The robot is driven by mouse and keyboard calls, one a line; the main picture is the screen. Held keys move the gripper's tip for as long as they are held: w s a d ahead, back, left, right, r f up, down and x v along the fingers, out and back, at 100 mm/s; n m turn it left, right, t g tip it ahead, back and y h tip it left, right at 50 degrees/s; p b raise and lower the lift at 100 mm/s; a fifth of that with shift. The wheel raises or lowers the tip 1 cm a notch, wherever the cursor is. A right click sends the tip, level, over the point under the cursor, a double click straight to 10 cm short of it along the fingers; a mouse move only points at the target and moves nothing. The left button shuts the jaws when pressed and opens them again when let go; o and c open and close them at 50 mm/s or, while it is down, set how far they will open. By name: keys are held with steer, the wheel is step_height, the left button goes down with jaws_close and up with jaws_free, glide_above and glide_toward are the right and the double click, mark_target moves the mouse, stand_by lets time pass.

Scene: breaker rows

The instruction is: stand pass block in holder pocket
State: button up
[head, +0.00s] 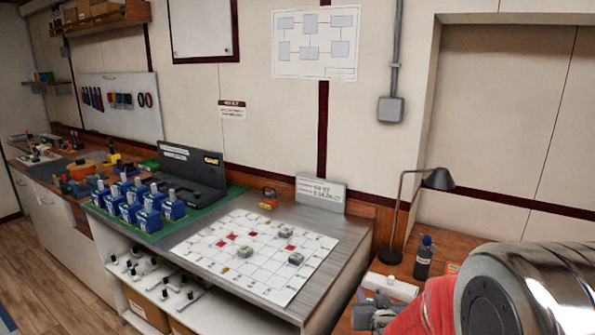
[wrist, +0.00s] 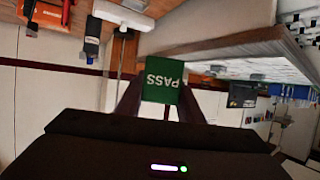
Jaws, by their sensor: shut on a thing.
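The pass block (wrist: 162,80) is green with white PASS lettering, which reads upside down in the wrist view. It sits between the two fingers of my gripper (wrist: 160,100), which is shut on it. The block is held clear of the bench; its lower end is hidden by the gripper. A dark grey stand (head: 193,173) with a yellow label is at the back of the bench in the head view, far left of my arm. It may be the holder; its pocket cannot be made out.
A white grid sheet (head: 262,238) with small grey-green pieces covers the bench middle. A lamp (head: 393,255), a dark bottle (head: 424,258) and a white roll (head: 392,287) are near my arm.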

steer(key=a, duration=0.3)
steer(key=shift+w+a+r+n+y, duration=0.1)
steer(key=shift+a+r+n+y, duration=0.05)
steer(key=shift+a+n+y, duration=0.2)
steer(key=shift+d, duration=0.1)
steer(key=s+f, duration=0.5)
steer(key=f, duration=0.1)
steer(key=shift+f, duration=0.15)
steer(key=shift+d, duration=0.1)
